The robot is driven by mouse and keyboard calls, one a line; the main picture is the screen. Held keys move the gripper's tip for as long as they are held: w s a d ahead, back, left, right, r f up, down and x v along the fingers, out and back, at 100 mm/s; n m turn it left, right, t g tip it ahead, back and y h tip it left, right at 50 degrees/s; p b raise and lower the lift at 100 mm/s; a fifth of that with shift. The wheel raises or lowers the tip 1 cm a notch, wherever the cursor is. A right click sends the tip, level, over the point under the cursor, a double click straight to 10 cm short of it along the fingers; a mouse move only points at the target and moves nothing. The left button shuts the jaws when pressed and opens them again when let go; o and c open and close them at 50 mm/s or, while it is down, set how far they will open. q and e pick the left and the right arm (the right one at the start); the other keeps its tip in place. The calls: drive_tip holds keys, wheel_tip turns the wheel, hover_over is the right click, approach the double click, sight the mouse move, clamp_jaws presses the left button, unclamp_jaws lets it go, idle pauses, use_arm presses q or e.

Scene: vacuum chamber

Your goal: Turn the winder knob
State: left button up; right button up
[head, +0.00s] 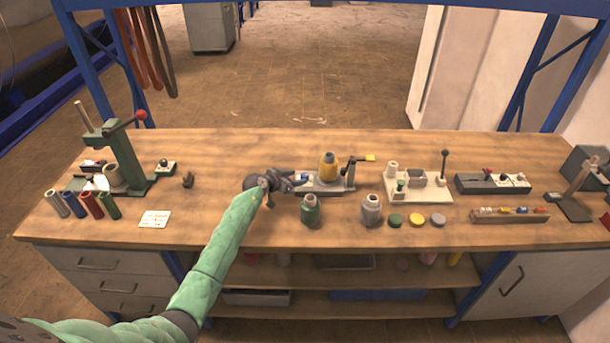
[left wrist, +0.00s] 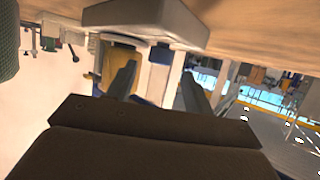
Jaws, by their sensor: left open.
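The winder stands mid-bench with a grey base (head: 335,190), a yellow spool (head: 328,166) and a dark crank ending in a yellow knob (head: 370,158) on its right side. My left gripper (head: 303,180) is at the left end of the winder, on the side away from the yellow knob. In the left wrist view the two fingers (left wrist: 158,68) are apart, with the winder base (left wrist: 150,18) and yellow spool (left wrist: 112,65) close beyond them. Nothing is clearly held between them. I cannot tell whether a finger touches the winder. My right gripper is not in view.
A white fixture (head: 425,188) with a lever stands right of the winder. A green press (head: 125,155) is far left. The back bench strip is clear.

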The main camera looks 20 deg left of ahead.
sight(303, 175)
use_arm(q)
drive_tip(key=p+x, duration=0.1)
drive_tip(key=x, duration=0.3)
drive_tip(key=shift+w+d, duration=0.1)
drive_tip(key=shift+w, duration=0.25)
drive_tip(key=shift+w+d+f, duration=0.3)
drive_tip(key=shift+w, duration=0.1)
drive_tip(key=shift+c, duration=0.4)
drive_tip(key=c, duration=0.9)
